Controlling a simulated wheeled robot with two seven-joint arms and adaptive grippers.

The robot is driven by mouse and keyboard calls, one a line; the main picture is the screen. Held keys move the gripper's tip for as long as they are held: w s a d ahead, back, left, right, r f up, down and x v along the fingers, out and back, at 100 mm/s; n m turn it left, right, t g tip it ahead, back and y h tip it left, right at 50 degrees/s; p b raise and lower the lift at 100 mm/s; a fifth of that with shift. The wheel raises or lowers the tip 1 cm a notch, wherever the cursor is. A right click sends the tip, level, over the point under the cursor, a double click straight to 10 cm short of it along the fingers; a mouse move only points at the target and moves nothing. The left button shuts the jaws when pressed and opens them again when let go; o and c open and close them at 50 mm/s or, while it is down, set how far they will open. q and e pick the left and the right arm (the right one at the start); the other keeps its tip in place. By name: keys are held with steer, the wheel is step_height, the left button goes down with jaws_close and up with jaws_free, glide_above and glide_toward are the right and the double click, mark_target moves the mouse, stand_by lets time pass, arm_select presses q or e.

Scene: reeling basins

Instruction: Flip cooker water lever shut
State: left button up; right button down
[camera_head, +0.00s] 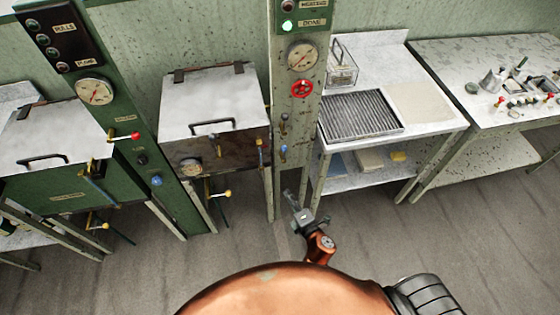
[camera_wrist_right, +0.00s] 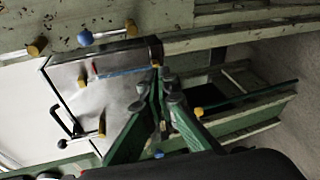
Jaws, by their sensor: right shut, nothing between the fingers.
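The cooker is a box with a pale lid (camera_head: 212,103) and brown front, standing between two green columns. A blue-knobbed lever (camera_head: 283,150) hangs on the right column at its right. Another blue knob (camera_head: 156,181) is on the left column. I cannot tell which lever is the water one. My right gripper (camera_head: 289,197) is shut and empty, below the right column's blue knob and apart from it in the picture. In the right wrist view the right gripper (camera_wrist_right: 165,92) points toward the cooker front; a blue-knobbed lever (camera_wrist_right: 86,38) shows at upper left. My left gripper is not in view.
Yellow-tipped levers (camera_head: 227,194) stick out under the cooker. A red-tipped lever (camera_head: 134,136) is on the left column and a red handwheel (camera_head: 302,89) on the right one. A white-topped table (camera_head: 450,122) stands at right. The floor (camera_head: 400,240) is clear.

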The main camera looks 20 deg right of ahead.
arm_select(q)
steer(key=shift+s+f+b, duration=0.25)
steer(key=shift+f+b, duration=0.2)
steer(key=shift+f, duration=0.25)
arm_select(e)
step_height(320, 180, up, 8)
steer(key=a+n+t, duration=0.1)
steer(key=n, duration=0.1)
steer(key=shift+w+a+r+n+t, duration=0.2)
steer(key=shift+w+n+t, duration=0.1)
steer(key=shift+w+t, duration=0.15)
arm_select(q)
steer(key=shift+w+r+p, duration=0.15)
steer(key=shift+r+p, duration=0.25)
steer(key=shift+p, duration=0.05)
arm_select(e)
steer(key=w+d, duration=0.2)
steer(key=w, duration=0.9)
steer(key=shift+w+d, duration=0.15)
steer(key=shift+d, duration=0.25)
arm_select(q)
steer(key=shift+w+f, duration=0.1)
arm_select(e)
steer(key=shift+r, duration=0.1)
